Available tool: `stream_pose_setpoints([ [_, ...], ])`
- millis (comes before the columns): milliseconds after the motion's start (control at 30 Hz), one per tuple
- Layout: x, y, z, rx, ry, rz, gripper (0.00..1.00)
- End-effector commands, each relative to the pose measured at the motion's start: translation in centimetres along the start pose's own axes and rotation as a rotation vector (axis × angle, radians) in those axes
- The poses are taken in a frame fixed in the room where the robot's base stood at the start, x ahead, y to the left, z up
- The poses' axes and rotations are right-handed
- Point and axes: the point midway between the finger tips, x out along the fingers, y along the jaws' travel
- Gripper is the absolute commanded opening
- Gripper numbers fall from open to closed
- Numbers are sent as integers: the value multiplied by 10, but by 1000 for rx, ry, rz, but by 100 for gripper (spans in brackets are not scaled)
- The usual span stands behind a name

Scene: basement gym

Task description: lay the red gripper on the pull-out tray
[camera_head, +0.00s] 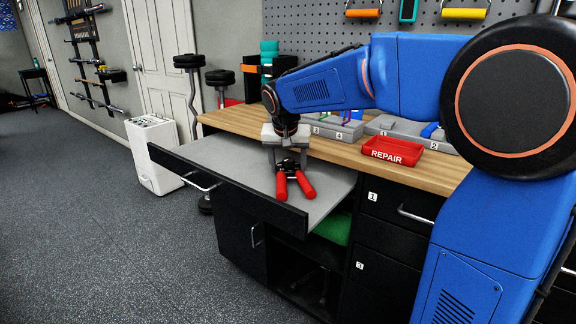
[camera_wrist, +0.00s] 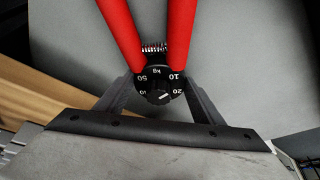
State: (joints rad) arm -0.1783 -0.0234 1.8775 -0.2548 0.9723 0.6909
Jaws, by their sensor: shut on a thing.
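The red gripper (camera_head: 294,183) is a hand-grip trainer with two red handles and a black dial head. My gripper (camera_head: 287,163) is shut on its head, above the grey pull-out tray (camera_head: 232,160). The handles point toward the tray's front edge. In the wrist view the red gripper (camera_wrist: 158,84) has its dial between my two fingers (camera_wrist: 157,92), with a spring between the handles. The pull-out tray (camera_wrist: 235,60) fills the background there. I cannot tell whether the red gripper touches the tray.
The wooden bench top (camera_head: 430,165) lies behind the tray. A red REPAIR bin (camera_head: 393,151) and grey numbered holders (camera_head: 335,128) stand on it. A black front board with a handle (camera_head: 228,188) edges the tray. The tray's left part is bare.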

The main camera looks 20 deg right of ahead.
Motion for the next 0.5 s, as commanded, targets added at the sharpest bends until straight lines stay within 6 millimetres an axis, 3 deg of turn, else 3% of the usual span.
stream_pose_setpoints([
  [33,1,0,0,0,0,0,34],
  [67,1,0,0,0,0,0,66],
  [133,1,0,0,0,0,0,80],
  [500,-3,0,0,0,0,0,80],
])
